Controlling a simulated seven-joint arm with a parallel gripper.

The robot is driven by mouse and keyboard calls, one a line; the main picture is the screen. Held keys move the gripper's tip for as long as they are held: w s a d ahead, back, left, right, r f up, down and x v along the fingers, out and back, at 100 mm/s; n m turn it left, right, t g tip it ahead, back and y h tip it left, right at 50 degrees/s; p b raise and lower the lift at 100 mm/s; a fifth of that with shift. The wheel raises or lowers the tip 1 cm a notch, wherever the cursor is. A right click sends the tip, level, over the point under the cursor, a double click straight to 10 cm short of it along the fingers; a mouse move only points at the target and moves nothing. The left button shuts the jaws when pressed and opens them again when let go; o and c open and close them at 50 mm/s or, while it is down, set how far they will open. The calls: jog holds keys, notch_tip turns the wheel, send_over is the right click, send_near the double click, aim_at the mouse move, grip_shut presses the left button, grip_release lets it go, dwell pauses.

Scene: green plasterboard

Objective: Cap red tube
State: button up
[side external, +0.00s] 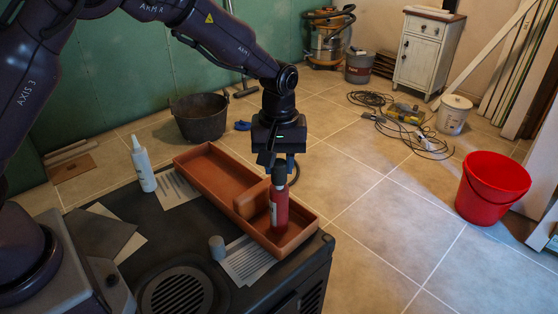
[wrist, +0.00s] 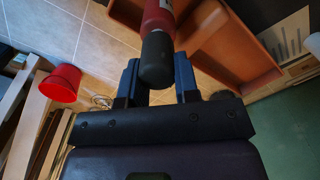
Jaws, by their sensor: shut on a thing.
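The red tube (side external: 279,208) stands upright in the near right end of the terracotta tray (side external: 205,165). A dark grey cap (side external: 279,178) is at its top, in line with it. In the wrist view the cap (wrist: 156,62) meets the end of the red tube (wrist: 158,14); I cannot tell how firmly it is seated. My gripper (side external: 278,166) is above the tube, pointing down, shut on the cap. In the wrist view its two fingers (wrist: 156,82) lie on either side of the cap. A small grey cylinder (side external: 217,247) stands outside the tray.
A terracotta divider block (side external: 251,198) is in the tray beside the tube. A white bottle (side external: 142,165) stands on the dark worktop, left of the tray. Paper sheets (side external: 248,262) lie by the tray. A red bucket (side external: 492,188) and a black bucket (side external: 200,117) are on the floor.

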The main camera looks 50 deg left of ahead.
jog(key=shift+f, duration=0.6)
dwell(0.7)
jog(key=o, duration=1.4)
jog(key=shift+o, duration=0.2)
jog(key=shift+r, duration=3.55)
grip_shut()
